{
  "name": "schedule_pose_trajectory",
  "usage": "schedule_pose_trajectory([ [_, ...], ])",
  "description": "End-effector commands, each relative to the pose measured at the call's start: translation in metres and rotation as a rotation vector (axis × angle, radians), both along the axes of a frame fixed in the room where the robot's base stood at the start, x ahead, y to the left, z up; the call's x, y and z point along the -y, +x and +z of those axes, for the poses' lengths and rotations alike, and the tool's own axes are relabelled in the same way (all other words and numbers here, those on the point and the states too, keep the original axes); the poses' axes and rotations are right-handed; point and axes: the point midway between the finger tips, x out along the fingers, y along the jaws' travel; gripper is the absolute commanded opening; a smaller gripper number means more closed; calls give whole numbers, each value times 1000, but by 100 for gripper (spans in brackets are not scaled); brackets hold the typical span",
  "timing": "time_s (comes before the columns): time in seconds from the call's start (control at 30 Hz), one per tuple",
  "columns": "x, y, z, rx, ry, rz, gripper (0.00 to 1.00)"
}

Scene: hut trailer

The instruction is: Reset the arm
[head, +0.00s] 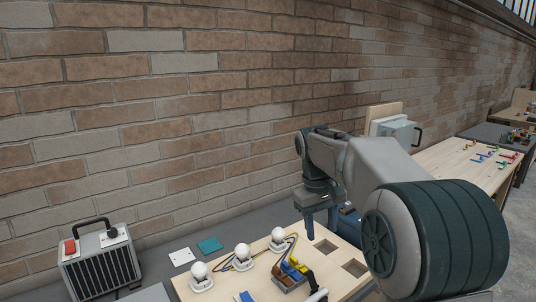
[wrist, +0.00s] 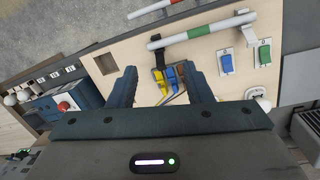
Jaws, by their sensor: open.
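My arm reaches in from the right of the head view, with my gripper (head: 320,222) pointing down over the right part of a light wooden board (head: 215,292). In the wrist view my gripper (wrist: 163,85) has its two dark fingers spread wide apart. Between and beyond the fingers, yellow and blue connectors (wrist: 172,77) sit on the board. Nothing is held between the fingers. My arm hides part of the board and what lies behind it in the head view.
A grey box (head: 100,262) with a handle and red button stands left. White-and-coloured rods (wrist: 203,30) and blue and green switches (wrist: 226,62) show in the wrist view. A brick wall (head: 200,120) runs behind.

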Motion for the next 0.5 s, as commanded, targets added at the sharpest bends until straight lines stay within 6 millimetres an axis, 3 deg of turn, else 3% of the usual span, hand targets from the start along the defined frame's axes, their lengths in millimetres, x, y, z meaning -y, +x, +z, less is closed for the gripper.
schedule_pose_trajectory([
  [0.03, 3, -17, 4, 26, 9, -17, 45],
  [0.27, 12, -86, 2, 132, 52, -104, 45],
  [0.5, 19, -160, -19, 242, 107, -203, 45],
])
